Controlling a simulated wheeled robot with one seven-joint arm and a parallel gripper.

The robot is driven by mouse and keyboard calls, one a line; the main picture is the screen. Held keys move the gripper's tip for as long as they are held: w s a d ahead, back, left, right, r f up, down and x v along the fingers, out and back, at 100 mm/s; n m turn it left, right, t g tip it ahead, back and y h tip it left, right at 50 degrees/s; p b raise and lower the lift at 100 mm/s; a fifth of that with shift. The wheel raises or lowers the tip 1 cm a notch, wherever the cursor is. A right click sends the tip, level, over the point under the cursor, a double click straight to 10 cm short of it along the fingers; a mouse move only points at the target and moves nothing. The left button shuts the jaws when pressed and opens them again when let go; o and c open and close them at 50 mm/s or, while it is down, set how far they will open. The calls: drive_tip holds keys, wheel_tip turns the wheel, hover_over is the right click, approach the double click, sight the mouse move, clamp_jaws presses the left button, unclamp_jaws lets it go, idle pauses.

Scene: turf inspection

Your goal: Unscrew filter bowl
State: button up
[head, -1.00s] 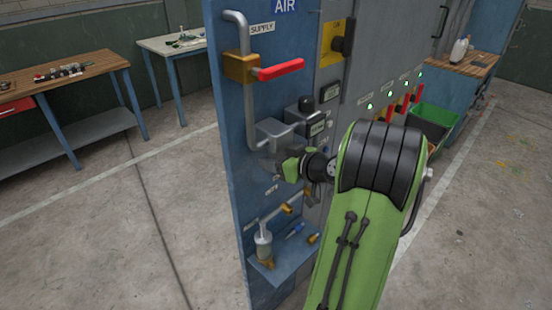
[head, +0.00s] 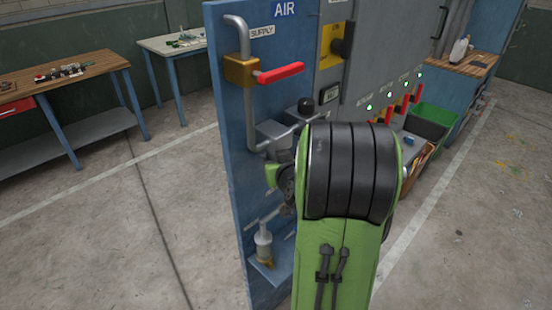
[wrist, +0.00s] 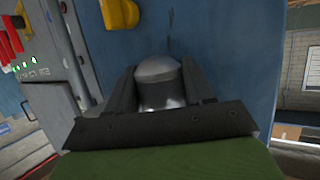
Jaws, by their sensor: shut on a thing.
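The filter bowl (wrist: 160,88) shows in the wrist view as a grey metal cylinder with a rounded end. My gripper (wrist: 160,76) is shut on it, with one dark finger on each side. In the head view the grey filter body (head: 272,134) is fixed to the blue panel (head: 228,150), below the supply pipe. There my own arm hides the bowl and most of my gripper. I cannot tell how far the bowl is turned.
A red-handled brass valve (head: 240,70) sits above the filter body. A small blue shelf (head: 258,290) below holds a pale cylinder (head: 263,240). A grey cabinet (head: 400,50) with red levers and a green bin (head: 430,122) stand right. Floor at left is clear.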

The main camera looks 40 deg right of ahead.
drive_tip(key=shift+r+m+g+h+p, duration=0.1)
drive_tip(key=shift+m+g+h+p, duration=0.35)
drive_tip(key=shift+p, duration=0.65)
drive_tip(key=shift+a+m+h+p, duration=0.1)
drive_tip(key=shift+m+h+p, duration=0.3)
drive_tip(key=shift+p, duration=0.25)
drive_tip(key=shift+m+g+h+p, duration=0.25)
drive_tip(key=shift+g+p, duration=0.1)
drive_tip(key=shift+p, duration=0.3)
drive_tip(key=shift+f+b, duration=0.35)
drive_tip(key=shift+r+m+g+h+b, duration=0.1)
drive_tip(key=shift+m+g+h+b, duration=0.45)
drive_tip(key=shift+m+h, duration=0.15)
drive_tip(key=shift+b, duration=0.75)
drive_tip(key=shift+m+g+h+b, duration=0.25)
drive_tip(key=shift+m+h+b, duration=0.05)
drive_tip(key=shift+m+b, duration=0.1)
drive_tip(key=shift+r, duration=0.25)
